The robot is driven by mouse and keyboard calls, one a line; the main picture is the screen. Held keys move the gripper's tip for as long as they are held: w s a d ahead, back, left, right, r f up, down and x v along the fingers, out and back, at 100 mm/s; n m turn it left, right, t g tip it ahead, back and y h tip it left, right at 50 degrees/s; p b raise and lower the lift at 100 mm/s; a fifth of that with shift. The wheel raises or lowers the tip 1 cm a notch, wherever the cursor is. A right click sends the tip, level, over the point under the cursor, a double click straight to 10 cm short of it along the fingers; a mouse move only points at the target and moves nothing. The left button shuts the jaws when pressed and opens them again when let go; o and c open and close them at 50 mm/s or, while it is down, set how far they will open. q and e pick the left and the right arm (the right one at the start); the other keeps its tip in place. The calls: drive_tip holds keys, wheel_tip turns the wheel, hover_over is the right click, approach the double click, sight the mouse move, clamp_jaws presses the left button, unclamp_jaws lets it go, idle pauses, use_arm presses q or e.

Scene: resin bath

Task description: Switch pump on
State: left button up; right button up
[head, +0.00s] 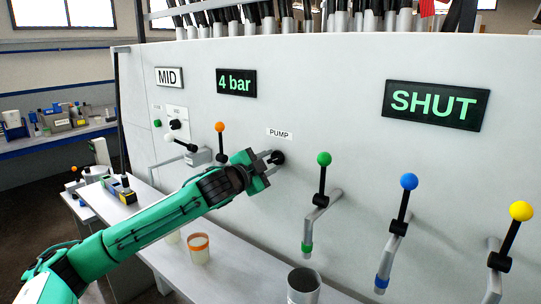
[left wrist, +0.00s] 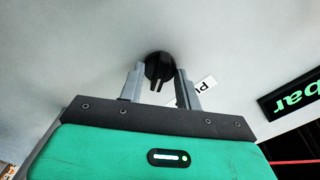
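The pump switch is a black rotary knob (head: 278,157) on the pale panel, just below the label PUMP (head: 279,134). My left gripper (head: 270,158) is at the knob, with its fingers pointing at the panel. In the left wrist view the knob (left wrist: 159,68) shows between and just beyond the two open fingers (left wrist: 160,85), with a gap on each side. A light pointer mark on the knob points down toward the gripper in that view. The label (left wrist: 203,86) is partly hidden behind the right finger. My right gripper is in neither view.
Displays read MID (head: 169,77), 4 bar (head: 236,83) and SHUT (head: 436,105). Levers with orange (head: 220,127), green (head: 323,159), blue (head: 409,181) and yellow (head: 521,211) balls stick out of the panel on both sides of the knob. Cups stand on the ledge below.

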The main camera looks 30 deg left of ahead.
use_arm(q)
drive_tip(key=shift+w, duration=0.4)
drive_tip(key=shift+c, duration=0.2)
clamp_jaws()
drive_tip(key=shift+r+m+p, duration=0.15)
drive_tip(key=shift+m+p, duration=0.35)
drive_tip(key=shift+p, duration=0.1)
drive_tip(key=shift+m, duration=0.3)
drive_tip(key=shift+o, duration=0.2)
unclamp_jaws()
drive_tip(key=shift+s+f, duration=0.1)
drive_tip(key=shift+f, duration=0.1)
